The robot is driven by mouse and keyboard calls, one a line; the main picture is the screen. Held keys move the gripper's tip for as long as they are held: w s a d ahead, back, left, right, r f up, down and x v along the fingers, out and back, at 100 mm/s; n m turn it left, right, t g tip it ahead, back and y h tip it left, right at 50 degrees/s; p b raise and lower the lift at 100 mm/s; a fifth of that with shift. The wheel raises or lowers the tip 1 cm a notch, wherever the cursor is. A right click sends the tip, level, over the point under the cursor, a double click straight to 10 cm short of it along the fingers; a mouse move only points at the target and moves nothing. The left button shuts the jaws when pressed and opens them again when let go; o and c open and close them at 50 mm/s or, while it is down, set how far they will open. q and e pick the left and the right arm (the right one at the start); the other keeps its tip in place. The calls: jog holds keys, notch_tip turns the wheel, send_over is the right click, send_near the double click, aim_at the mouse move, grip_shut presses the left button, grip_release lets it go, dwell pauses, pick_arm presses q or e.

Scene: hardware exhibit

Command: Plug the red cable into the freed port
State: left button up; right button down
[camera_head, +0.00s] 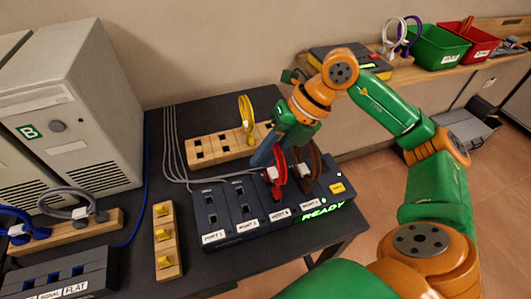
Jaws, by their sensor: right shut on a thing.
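The red cable (281,180) is a loop with a white tag, standing over the third port column of the dark port box (231,237). My right gripper (268,156) reaches down from above and is shut at the red cable. Whether the plug is seated in a port is hidden by the gripper and loop. A brown cable (316,162) stands in the column to the right, also with a white tag. The two port columns on the left show dark, empty openings. A green READY text (323,210) glows on the front right edge. My left gripper is not in view.
A wooden socket strip (205,150) with a yellow cable (247,112) lies behind the box. A wooden block (167,263) with yellow connectors lies to the left. Grey computer towers (75,110) stand at the far left. Green (440,50) and red bins (478,45) sit back right.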

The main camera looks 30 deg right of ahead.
jog(key=shift+f, duration=0.1)
dwell(0.6)
jog(key=shift+f, duration=0.7)
dwell(1.4)
jog(key=shift+c, duration=0.4)
grip_release()
dwell(0.5)
jog(key=p+v, duration=0.3)
jog(key=v, duration=0.4)
jog(key=shift+r, duration=0.25)
jog(key=shift+d+r, duration=0.1)
